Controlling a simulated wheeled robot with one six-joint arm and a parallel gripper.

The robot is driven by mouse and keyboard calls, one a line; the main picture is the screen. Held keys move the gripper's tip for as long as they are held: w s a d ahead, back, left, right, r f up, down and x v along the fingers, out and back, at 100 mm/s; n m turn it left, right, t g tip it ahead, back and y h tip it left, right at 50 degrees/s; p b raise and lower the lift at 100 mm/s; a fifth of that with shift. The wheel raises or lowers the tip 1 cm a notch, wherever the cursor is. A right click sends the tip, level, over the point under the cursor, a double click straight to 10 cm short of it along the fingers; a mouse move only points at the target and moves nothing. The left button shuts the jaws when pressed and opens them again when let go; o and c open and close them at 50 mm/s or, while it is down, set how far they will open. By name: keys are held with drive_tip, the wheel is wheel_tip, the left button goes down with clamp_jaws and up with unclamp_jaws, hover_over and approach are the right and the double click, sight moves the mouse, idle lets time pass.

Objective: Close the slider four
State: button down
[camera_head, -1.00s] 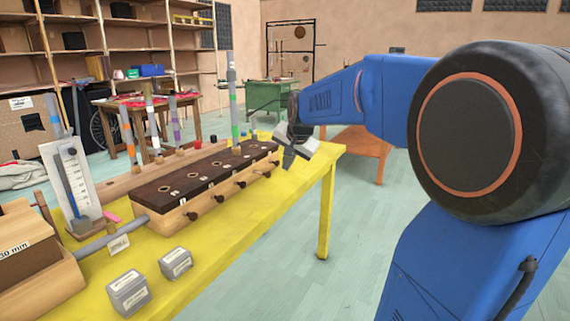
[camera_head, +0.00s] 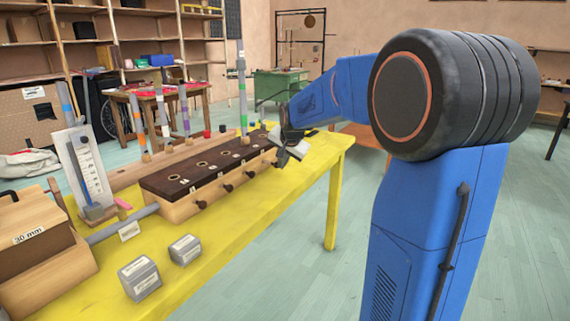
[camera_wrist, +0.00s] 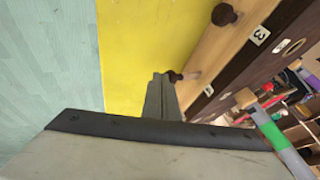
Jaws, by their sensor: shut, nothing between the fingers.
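A long wooden box (camera_head: 185,208) with a dark holed top (camera_head: 190,178) stands on the yellow table. Dark round slider knobs stick out of its front side, such as a near one (camera_head: 201,204) and a middle one (camera_head: 251,174). My gripper (camera_head: 283,159) is at the box's far end, in front of its front side. In the wrist view its fingers (camera_wrist: 160,96) are shut and empty. The slider four knob (camera_wrist: 175,76) is just past the fingertips; I cannot tell whether they touch. The slider three knob (camera_wrist: 225,14) is farther up, by a label "3" (camera_wrist: 260,35).
A gauge on a white board (camera_head: 88,170) stands left. The floor right of the table is clear.

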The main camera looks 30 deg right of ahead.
sight(273, 163)
drive_tip(key=shift+w+a, duration=0.45)
drive_tip(key=shift+w, duration=0.35)
drive_tip(key=shift+w+a, duration=0.45)
drive_tip(key=shift+w, duration=0.3)
